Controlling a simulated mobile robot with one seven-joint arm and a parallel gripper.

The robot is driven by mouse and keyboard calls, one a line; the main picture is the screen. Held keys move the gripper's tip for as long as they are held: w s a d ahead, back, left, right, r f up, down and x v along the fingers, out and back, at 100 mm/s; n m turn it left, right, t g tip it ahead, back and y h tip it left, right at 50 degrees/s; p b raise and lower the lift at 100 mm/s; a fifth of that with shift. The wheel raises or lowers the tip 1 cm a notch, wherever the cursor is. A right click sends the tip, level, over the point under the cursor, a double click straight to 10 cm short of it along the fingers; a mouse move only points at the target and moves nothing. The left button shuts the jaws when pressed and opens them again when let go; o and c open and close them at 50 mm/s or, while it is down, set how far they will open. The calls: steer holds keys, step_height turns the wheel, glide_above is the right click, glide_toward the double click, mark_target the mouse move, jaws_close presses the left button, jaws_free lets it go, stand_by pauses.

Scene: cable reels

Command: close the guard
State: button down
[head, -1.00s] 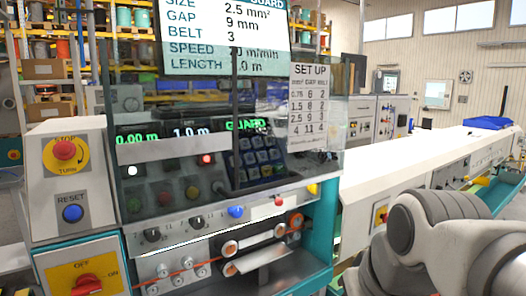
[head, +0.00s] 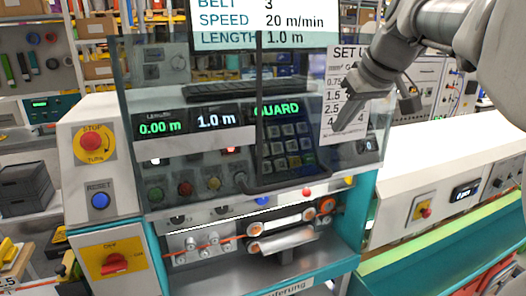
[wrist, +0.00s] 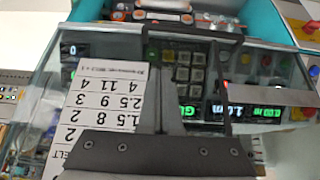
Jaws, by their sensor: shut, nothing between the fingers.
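The guard is a clear panel (head: 220,80) standing upright in front of the machine's displays and keypad. Its dark bar handle (head: 290,187) crosses the lower part of the panel, and it also shows in the wrist view (wrist: 190,31). The rollers (head: 282,232) below the panel's lower edge are uncovered. A display behind the panel reads GUARD in green. My gripper (head: 341,128) is shut and empty, in front of the set-up card at the panel's right side, above and right of the handle's lower bar. In the wrist view my fingers (wrist: 169,124) lie together, apart from the bar.
A box with a red stop button (head: 91,142) and a blue reset button stands left of the panel. A yellow switch plate (head: 109,260) is below it. A long white machine bed (head: 440,155) runs off to the right. The info screen (head: 265,22) hangs above the panel.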

glide_above(321, 177)
step_height(321, 177, down, 8)
steer(key=shift+w+r+p, duration=0.1)
steer(key=shift+p, duration=0.35)
step_height(321, 177, down, 2)
steer(key=shift+f, duration=0.25)
steer(key=shift+s+d+f, duration=0.1)
steer(key=shift+s+f, duration=0.2)
steer(key=shift+f, duration=0.6)
step_height(321, 177, down, 38)
steer(key=b, duration=3.3)
steer(key=shift+b, duration=0.4)
steer(key=shift+s+f, duration=0.15)
steer(key=shift+f, duration=0.1)
